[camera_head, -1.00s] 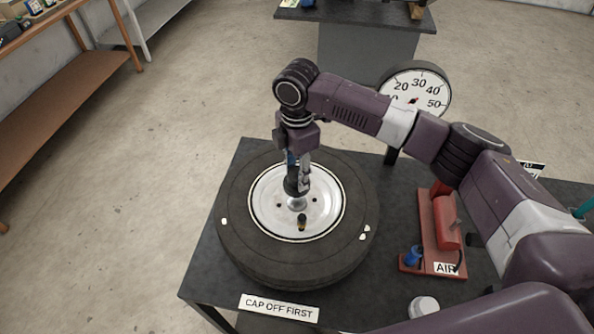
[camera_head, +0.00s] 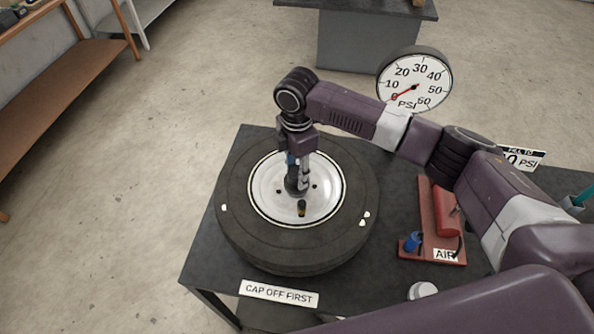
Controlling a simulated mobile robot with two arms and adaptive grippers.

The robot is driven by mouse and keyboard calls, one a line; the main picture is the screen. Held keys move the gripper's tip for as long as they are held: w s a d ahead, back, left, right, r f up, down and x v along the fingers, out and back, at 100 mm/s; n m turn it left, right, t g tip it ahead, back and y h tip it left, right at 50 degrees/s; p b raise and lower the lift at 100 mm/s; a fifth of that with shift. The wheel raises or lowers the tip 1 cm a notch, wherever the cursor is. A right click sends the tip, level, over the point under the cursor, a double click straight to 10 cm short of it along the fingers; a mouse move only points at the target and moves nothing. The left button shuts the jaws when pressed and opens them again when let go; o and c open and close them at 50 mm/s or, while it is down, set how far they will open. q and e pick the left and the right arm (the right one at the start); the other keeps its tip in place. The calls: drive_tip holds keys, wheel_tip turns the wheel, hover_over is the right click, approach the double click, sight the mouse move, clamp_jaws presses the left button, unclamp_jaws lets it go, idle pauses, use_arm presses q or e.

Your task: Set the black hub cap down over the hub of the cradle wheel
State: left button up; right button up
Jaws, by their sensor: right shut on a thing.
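The cradle wheel (camera_head: 240,232) lies flat on the dark bench, a black tyre around a pale metal disc (camera_head: 268,198). My right gripper (camera_head: 299,179) points down over the middle of the disc and is shut on the black hub cap (camera_head: 296,188). The cap is at the hub, which it and the gripper hide. I cannot tell whether the cap is touching or seated. A short valve stem (camera_head: 301,209) stands on the disc just in front of the cap. My left gripper is out of view.
On the bench (camera_head: 215,262) right of the wheel stand a red air unit (camera_head: 443,213) with a blue part (camera_head: 412,242) and a small white-topped round item (camera_head: 423,290). A pressure gauge (camera_head: 414,81) rises behind. A "CAP OFF FIRST" sign (camera_head: 279,294) is at the front edge.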

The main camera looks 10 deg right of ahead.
drive_tip(key=shift+f, duration=0.1)
drive_tip(key=shift+f+b, duration=0.45)
drive_tip(key=shift+f, duration=0.6)
drive_tip(key=o, duration=1.2)
drive_tip(key=shift+o, duration=0.2)
drive_tip(key=shift+r, duration=0.1)
wheel_tip(320, 180, up, 2)
drive_tip(key=p, duration=0.2)
drive_tip(key=shift+r+p, duration=0.25)
drive_tip(key=shift+p, duration=0.15)
drive_tip(key=shift+r+p, duration=0.55)
drive_tip(key=shift+r, duration=1.6)
